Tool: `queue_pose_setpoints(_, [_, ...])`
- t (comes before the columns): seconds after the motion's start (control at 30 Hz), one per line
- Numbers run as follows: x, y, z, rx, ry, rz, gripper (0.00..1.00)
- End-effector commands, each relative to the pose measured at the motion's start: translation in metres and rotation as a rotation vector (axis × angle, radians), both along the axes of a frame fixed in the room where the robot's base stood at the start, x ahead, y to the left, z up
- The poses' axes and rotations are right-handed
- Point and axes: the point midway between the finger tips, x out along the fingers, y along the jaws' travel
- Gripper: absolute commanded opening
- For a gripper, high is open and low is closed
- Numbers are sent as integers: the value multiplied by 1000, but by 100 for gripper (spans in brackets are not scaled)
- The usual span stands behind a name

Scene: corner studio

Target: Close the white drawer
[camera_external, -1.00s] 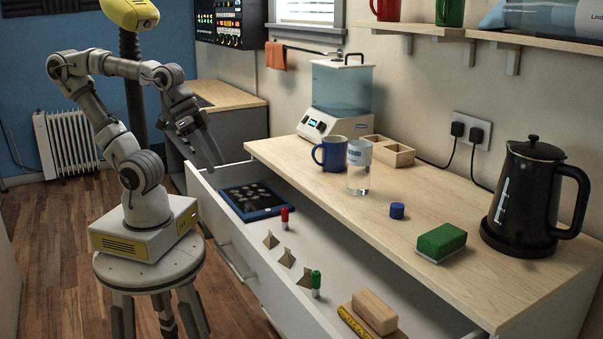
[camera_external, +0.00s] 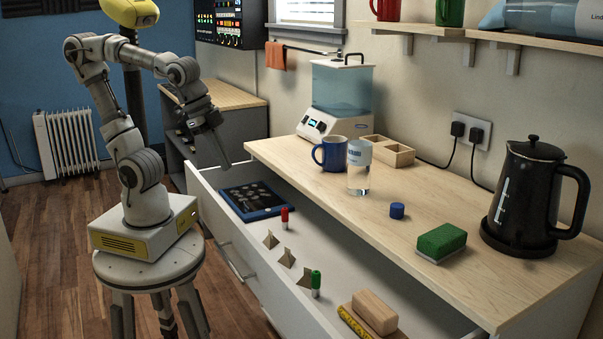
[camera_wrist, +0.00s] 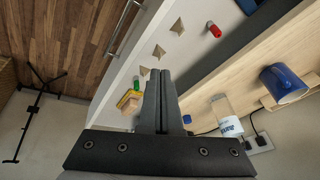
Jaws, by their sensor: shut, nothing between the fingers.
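The white drawer (camera_external: 247,268) stands pulled out from under the wooden worktop (camera_external: 455,283). Its front, with a bar handle (camera_external: 236,262), faces the lower left. Inside it lie a dark blue tray (camera_external: 257,212), a red-capped piece (camera_external: 284,214), several small tan pyramids (camera_external: 286,257), a green-capped piece (camera_external: 316,279) and a wooden block (camera_external: 374,311). My gripper (camera_external: 227,164) is shut and empty above the drawer's far end, apart from it. In the wrist view the shut fingers (camera_wrist: 163,72) point along the drawer, with its handle (camera_wrist: 122,30) at upper left.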

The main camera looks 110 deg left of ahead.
Motion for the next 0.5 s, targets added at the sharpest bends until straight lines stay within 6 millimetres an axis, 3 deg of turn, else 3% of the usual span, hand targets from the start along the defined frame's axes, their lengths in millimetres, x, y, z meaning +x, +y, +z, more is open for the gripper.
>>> queue_pose_setpoints(0.27, [47,-23,-3,212,148,-312,0])
queue_pose_setpoints(0.5, [85,-64,-15,420,262,-622,0])
